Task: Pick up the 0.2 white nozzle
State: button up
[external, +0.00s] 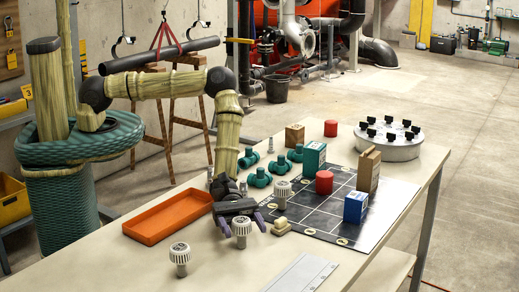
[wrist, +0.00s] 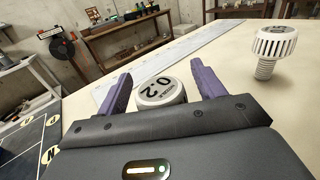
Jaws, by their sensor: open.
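A white nozzle (external: 241,227) with a round ribbed cap stands upright on the table. In the wrist view the white nozzle marked 0.2 (wrist: 159,93) shows its cap top between my two purple fingers; its lower part is hidden behind my gripper body. My gripper (external: 241,221) is low over the table and open, one finger on each side of this nozzle. In the wrist view the fingers of my gripper (wrist: 161,74) stand apart with gaps beside the cap. A second white nozzle (external: 180,255) stands nearer the camera; it also shows at right in the wrist view (wrist: 275,43).
An orange tray (external: 152,238) lies left of my gripper. A grey ruler-like plate (external: 300,274) lies at the front.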

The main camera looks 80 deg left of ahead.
jog(key=c, duration=1.1)
jog(key=shift+o, duration=0.2)
jog(key=shift+r, duration=0.1)
notch_tip(320, 180, up, 10)
jog(key=shift+f+b, duration=0.1)
jog(key=shift+b, duration=0.35)
